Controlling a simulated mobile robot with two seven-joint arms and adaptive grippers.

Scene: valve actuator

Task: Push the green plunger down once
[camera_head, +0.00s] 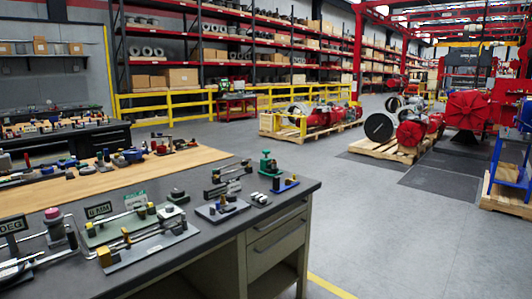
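A small green device (268,163) with a rounded knob on top stands upright near the far right corner of the grey-topped workbench (300,190). It looks like the green plunger, but it is too small to make out its parts. Neither of my grippers is in this view, and nothing touches the green device.
A blue-based fixture (285,185) sits just in front of the green device. Several metal fixtures (150,245) and small signs crowd the bench to the left. Drawers (275,243) are under the right end. Open grey floor (390,240) lies to the right, with pallets beyond.

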